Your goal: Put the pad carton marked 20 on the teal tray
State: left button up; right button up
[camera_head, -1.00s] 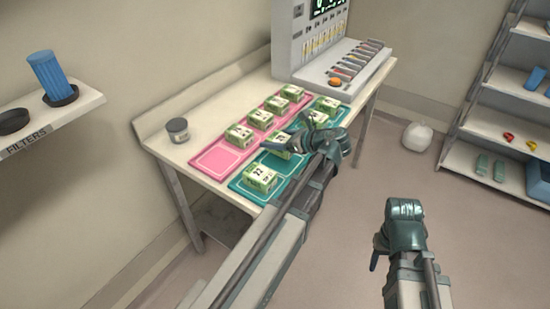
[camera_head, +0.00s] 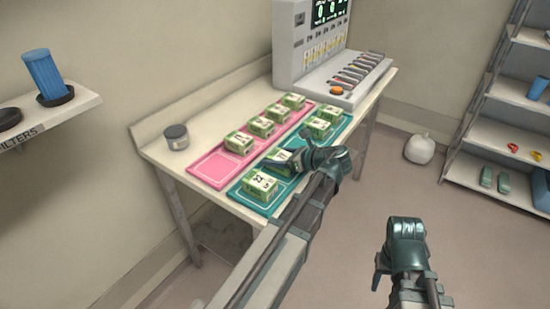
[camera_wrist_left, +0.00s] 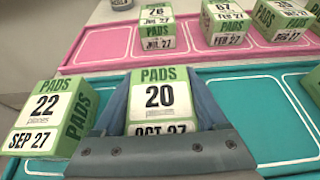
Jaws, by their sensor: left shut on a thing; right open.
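The pad carton marked 20 (camera_wrist_left: 160,100), white with a green top and the label OCT 27, sits between the fingers of my left gripper (camera_head: 290,160). These fingers (camera_wrist_left: 163,118) are shut on it. The carton also shows in the head view (camera_head: 279,156), partly hidden by the gripper. It is over the teal tray (camera_wrist_left: 265,110); I cannot tell whether it touches it. The teal tray also shows in the head view (camera_head: 264,206). A carton marked 22 (camera_wrist_left: 45,120) stands just left of it on this tray. My right gripper (camera_head: 380,268) is open and empty, away from the table.
The pink tray (camera_head: 214,168) lies behind the teal one, with several cartons and a bare front end. A grey jar (camera_head: 177,137) stands at the table's left. A machine (camera_head: 305,60) occupies the far end. Shelves (camera_head: 495,135) stand right.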

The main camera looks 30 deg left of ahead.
pick_arm(q)
jog(key=o, duration=1.5)
jog(key=shift+r+p, duration=0.25)
jog(key=shift+p, duration=0.15)
jog(key=p+v, duration=0.4)
jog(key=v, duration=0.6)
jog(key=shift+d+r, duration=0.15)
jog(key=shift+d, duration=0.05)
jog(key=shift+d+r, duration=0.15)
jog(key=shift+d, duration=0.55)
jog(key=s+d+f+n+h, duration=0.6)
jog(key=s+d+n, duration=0.1)
jog(key=s+d, duration=0.1)
jog(key=s+d+f+n+g+h, duration=0.1)
jog(key=s+d+f+n+h, duration=0.5)
jog(key=d, duration=0.5)
jog(key=shift+s+d+f+n, duration=0.25)
jog(key=shift+s+f+n, duration=0.5)
jog(key=shift+s+n, duration=0.2)
